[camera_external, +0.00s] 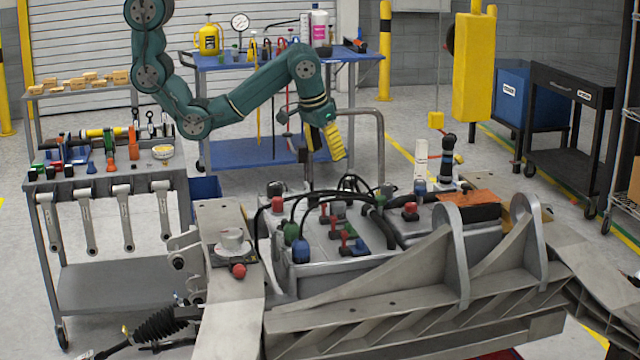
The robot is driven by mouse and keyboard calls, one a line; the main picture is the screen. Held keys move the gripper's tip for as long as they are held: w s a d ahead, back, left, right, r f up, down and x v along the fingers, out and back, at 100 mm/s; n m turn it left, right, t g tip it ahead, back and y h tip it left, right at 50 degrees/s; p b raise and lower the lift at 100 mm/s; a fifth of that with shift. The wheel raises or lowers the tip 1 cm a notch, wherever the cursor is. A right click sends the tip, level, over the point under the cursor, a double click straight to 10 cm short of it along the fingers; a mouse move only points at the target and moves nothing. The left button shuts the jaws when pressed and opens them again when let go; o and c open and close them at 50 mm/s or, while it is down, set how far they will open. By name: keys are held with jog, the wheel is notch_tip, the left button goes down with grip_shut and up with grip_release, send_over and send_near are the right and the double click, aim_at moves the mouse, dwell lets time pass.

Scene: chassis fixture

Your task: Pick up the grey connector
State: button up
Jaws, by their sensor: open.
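My gripper (322,152) hangs at the end of the teal arm, above and behind the grey box (350,268) in the chassis fixture. It is open, with a yellow ribbed part on its right side, and stands apart from the connectors below. Several small connectors in red, blue, green and grey stand on the box top. A small grey connector (338,208) seems to stand among them near the back, partly hidden by black cables. At this size I cannot tell for sure which piece is the grey connector.
Black cables (300,203) loop over the box. Metal chassis brackets (450,255) rise in front. A grey tool cart (110,275) stands at left and a blue cart (275,65) behind. The air around my gripper is mostly free.

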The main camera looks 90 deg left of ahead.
aim_at(336, 199)
jog(key=x, duration=1)
jog(key=shift+w+f, duration=0.15)
jog(key=shift+f, duration=0.2)
jog(key=x, duration=0.5)
jog(key=shift+s+d+f+b, duration=0.2)
jog(key=shift+s+b, duration=0.1)
jog(key=shift+s, duration=0.05)
jog(key=c, duration=1.2)
